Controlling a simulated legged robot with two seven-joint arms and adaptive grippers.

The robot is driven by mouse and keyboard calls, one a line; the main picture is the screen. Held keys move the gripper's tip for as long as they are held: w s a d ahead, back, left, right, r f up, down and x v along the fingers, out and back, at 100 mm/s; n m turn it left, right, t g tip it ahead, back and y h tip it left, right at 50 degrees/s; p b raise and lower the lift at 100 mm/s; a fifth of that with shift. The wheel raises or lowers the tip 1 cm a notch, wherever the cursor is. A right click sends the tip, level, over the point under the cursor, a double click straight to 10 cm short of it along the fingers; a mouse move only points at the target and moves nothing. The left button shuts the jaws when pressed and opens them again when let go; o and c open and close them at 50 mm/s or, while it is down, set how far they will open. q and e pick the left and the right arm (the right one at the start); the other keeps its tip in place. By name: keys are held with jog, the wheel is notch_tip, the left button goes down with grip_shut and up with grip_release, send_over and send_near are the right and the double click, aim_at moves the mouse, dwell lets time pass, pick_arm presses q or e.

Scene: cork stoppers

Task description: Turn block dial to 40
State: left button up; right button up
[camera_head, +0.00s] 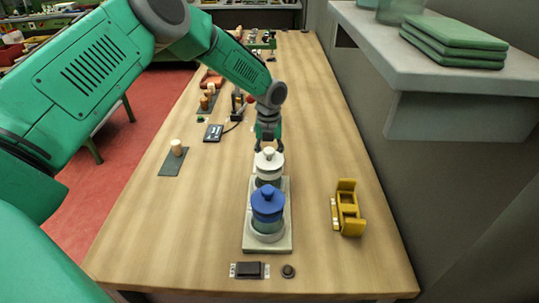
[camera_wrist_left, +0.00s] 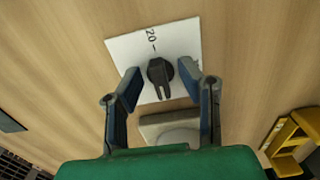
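The block dial is a dark knob (camera_wrist_left: 160,74) on a white card (camera_wrist_left: 126,44) in the left wrist view. A "20" with a tick is printed above the knob, and another mark at the right is partly hidden by a finger. The knob's bar extends downward in that view. My left gripper (camera_wrist_left: 160,80) is open, with one finger on each side of the knob; I cannot tell whether they touch it. In the head view the left gripper (camera_head: 267,145) is behind the white-lidded jar, and the dial is hidden. My right gripper is not in view.
A tray (camera_head: 284,240) holds the white-lidded jar (camera_head: 268,164) and a blue-lidded jar (camera_head: 268,203), close in front of the gripper. A yellow object (camera_head: 348,210) stands to the right. A cork on a dark mat (camera_head: 172,168) is at left. A grey shelf (camera_head: 440,60) overhangs at right.

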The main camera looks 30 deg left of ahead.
pick_arm(q)
notch_tip(320, 180, up, 12)
dwell(0.6)
jog(key=shift+a+f, duration=0.1)
